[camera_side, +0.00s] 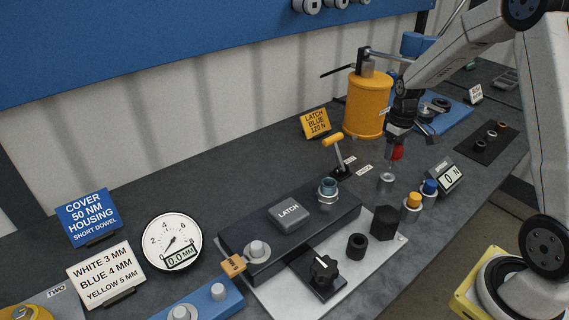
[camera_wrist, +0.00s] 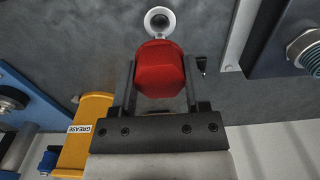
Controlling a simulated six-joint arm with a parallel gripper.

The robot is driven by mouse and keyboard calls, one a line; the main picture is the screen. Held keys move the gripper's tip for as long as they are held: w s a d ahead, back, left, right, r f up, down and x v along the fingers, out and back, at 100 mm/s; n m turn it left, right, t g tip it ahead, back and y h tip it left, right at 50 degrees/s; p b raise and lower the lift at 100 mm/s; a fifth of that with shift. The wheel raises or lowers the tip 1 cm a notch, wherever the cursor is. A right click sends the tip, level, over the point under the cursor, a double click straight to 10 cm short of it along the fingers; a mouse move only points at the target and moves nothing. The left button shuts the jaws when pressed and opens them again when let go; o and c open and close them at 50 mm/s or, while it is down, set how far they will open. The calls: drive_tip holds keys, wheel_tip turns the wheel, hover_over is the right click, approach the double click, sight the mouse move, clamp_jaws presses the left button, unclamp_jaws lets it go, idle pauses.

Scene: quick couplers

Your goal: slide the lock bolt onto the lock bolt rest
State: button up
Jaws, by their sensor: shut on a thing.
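My gripper (camera_side: 398,143) points down over the right-hand part of the bench. Its two fingers are closed on the sides of a red faceted knob (camera_wrist: 160,70), which I take to be the lock bolt; its red part also shows in the side view (camera_side: 397,153). Just below it in the side view stands a short silver cylinder (camera_side: 387,183), probably the lock bolt rest. In the wrist view a pale ring with a dark centre (camera_wrist: 149,21) shows just beyond the knob. I cannot tell whether the bolt touches the ring or is in it.
A yellow grease drum (camera_side: 367,105) stands close behind my gripper. A force display (camera_side: 447,178) and blue and yellow capped pieces (camera_side: 413,202) stand to the right and front. The dark latch block (camera_side: 330,215) with a threaded coupler (camera_side: 327,190) lies to the left.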

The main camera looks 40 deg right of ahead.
sight(390, 167)
drive_tip(key=shift+f, duration=0.9)
drive_tip(key=shift+f, duration=2.7)
idle(3.3)
drive_tip(key=o, duration=1.1)
drive_tip(key=shift+r, duration=0.1)
